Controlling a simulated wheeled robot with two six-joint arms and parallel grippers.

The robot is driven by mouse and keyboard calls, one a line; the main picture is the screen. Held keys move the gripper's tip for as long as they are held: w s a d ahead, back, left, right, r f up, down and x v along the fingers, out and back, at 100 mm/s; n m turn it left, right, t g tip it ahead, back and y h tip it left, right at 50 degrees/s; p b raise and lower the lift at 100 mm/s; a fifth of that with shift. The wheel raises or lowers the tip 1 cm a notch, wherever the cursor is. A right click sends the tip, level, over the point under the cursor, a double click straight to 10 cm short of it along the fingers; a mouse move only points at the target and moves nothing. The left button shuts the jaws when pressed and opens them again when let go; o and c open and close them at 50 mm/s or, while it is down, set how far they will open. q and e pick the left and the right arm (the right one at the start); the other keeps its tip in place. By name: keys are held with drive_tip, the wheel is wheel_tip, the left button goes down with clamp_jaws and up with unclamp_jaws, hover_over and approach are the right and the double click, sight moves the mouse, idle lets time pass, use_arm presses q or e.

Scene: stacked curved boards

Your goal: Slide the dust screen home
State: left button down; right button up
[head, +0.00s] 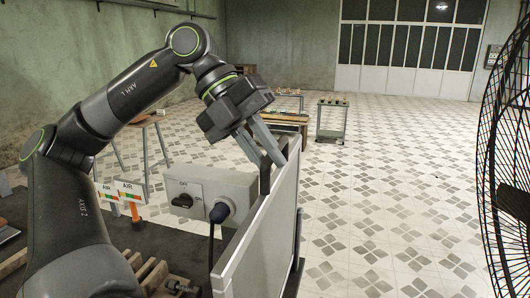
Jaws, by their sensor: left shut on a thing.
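The dust screen appears to be the pale flat panel (262,238) with a light metal frame, standing on edge at the centre bottom of the head view. My left gripper (272,160) reaches down from the upper left and is shut on the panel's top far end. The exact grip is partly hidden by the fingers and a dark upright part beside them. Dark rails show along the panel's right side and bottom. The slot or seat for the screen cannot be made out. My right gripper is not in view.
A grey switch box (233,187) with a black knob and a dark plug and cable stands just left of the panel. AIR cards (130,191) stand further left. A large black fan (508,150) fills the right edge. Tiled floor between is clear, with a green cart (332,120) behind.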

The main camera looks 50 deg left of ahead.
use_arm(q)
drive_tip(key=shift+f+b, duration=2.45)
drive_tip(key=shift+f, duration=0.25)
drive_tip(key=c, duration=1.3)
unclamp_jaws()
drive_tip(key=shift+c, duration=0.2)
drive_tip(key=shift+r, duration=0.1)
drive_tip(key=shift+a+r, duration=0.2)
drive_tip(key=shift+r, duration=0.05)
drive_tip(key=p, duration=0.5)
approach(263, 181)
drive_tip(key=a+r, duration=0.3)
drive_tip(key=a, duration=0.3)
drive_tip(key=shift+w+a+r, duration=0.15)
drive_tip(key=shift+w+a, duration=0.05)
drive_tip(key=shift+w, duration=0.15)
